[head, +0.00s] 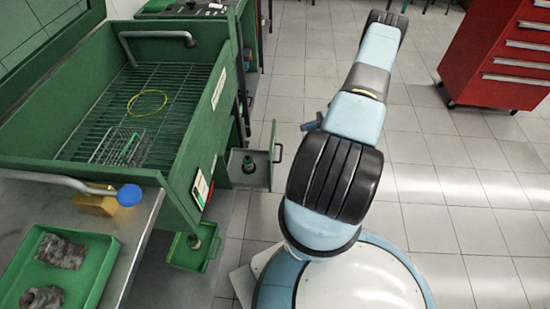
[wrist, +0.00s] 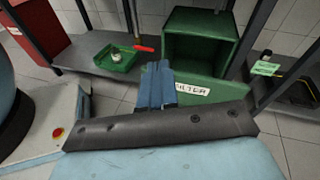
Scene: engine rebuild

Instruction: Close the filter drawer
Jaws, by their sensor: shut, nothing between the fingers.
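In the wrist view, a green panel (wrist: 228,90) carries a white label reading FILTER, its first letter partly covered. An open green box shape (wrist: 201,20) stands above and behind it. My gripper (wrist: 155,68) is shut and empty, with its blue fingers in front of the panel's left part; I cannot tell whether they touch it. In the head view, a drawer (head: 262,178) stands pulled out from the green washer's right side, with a handle and a dark green item inside. Its label is not readable there. My gripper is not clearly seen in the head view.
A green washer basin (head: 150,75) with a wire basket fills the left. A lower green tray (head: 180,256) sits beneath it. A grey bench with a parts tray (head: 95,245) is nearer. A red tool cabinet (head: 500,45) stands right. The tiled floor between is clear.

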